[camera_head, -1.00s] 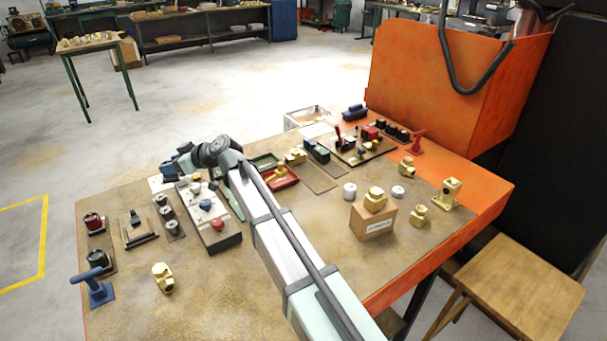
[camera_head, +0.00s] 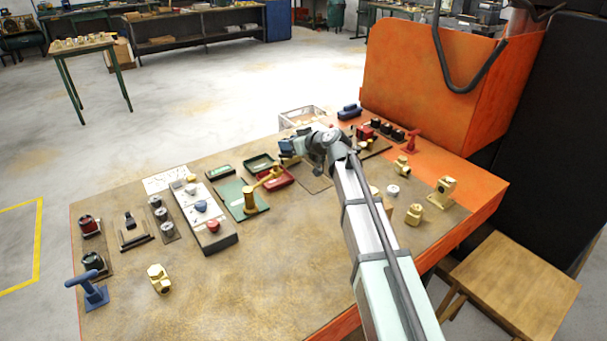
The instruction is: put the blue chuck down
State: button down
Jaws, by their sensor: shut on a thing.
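My gripper (camera_head: 297,147) is at the end of my arm, above the back middle of the workbench. It is seen from behind, and the fingers are hard to make out. A dark blue piece, which looks like the blue chuck (camera_head: 286,147), shows at its far-left end and moves with it. The chuck's underside is hidden, so I cannot tell whether it touches anything. A bare brown mat (camera_head: 316,182) lies just below and in front of the gripper.
My arm covers part of the right side. The front middle of the bench (camera_head: 250,280) is clear.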

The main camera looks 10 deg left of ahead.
jog(key=shift+w+d+r+m+t+h, duration=0.7)
jog(key=shift+w+d+m+t+h, duration=0.5)
jog(key=shift+d+m+t+h, duration=0.8)
jog(key=shift+g, duration=0.3)
jog(key=shift+d+f, duration=0.15)
jog(key=shift+f, duration=2.4)
jog(key=shift+d+f, duration=0.1)
jog(key=shift+f, duration=2.4)
jog(key=shift+f, duration=0.1)
jog(key=c, duration=0.6)
grip_release()
jog(key=shift+o, duration=0.2)
jog(key=v, duration=1.2)
